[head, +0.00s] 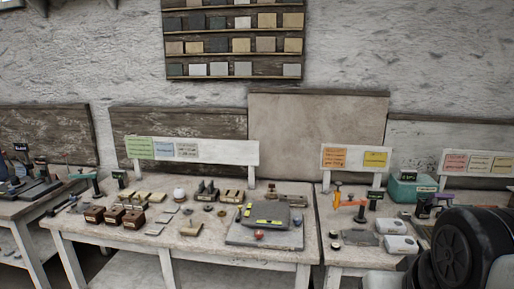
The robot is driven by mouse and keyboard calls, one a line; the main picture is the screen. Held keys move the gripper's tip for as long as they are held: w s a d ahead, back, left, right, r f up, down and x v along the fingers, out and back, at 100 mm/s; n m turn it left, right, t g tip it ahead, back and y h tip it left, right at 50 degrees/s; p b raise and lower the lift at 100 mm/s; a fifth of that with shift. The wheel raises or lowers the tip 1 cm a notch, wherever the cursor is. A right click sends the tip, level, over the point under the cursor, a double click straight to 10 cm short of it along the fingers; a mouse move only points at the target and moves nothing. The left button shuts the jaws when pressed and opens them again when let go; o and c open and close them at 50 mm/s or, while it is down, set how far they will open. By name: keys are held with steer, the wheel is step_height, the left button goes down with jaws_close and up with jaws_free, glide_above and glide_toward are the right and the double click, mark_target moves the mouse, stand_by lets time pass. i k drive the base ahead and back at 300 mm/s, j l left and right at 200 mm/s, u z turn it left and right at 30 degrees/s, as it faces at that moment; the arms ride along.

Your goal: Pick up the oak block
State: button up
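I cannot tell for sure which thing is the oak block. A small tan, wood-coloured block (190,229) lies near the front of the middle workbench (200,248), left of a grey slab. Other small tan pieces (157,197) lie farther back on the left of this bench, and dark brown blocks (113,215) stand in a row at its left front. At this size their material is unclear. My gripper is not in view; only a dark and white part, which looks like my arm, shows at the lower right.
A grey slab (238,238) carries a dark grey piece with yellow marks (266,215) and a red ball (259,235). A right bench (350,256) holds tools, white boxes (402,245) and a green box (403,188). Sign boards (219,153) stand behind. A sample rack hangs above.

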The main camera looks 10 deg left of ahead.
mark_target(94, 215)
steer(key=j+u, duration=0.15)
steer(key=j, duration=0.3)
steer(key=i+j+u, duration=0.2)
steer(key=j, duration=0.25)
steer(key=j+u, duration=0.15)
steer(key=j, duration=0.3)
steer(key=i+j+u, duration=0.15)
steer(key=j, duration=0.25)
steer(key=i+j+u, duration=0.2)
steer(key=j, duration=0.2)
steer(key=i+j+u, duration=0.15)
steer(key=j, duration=0.25)
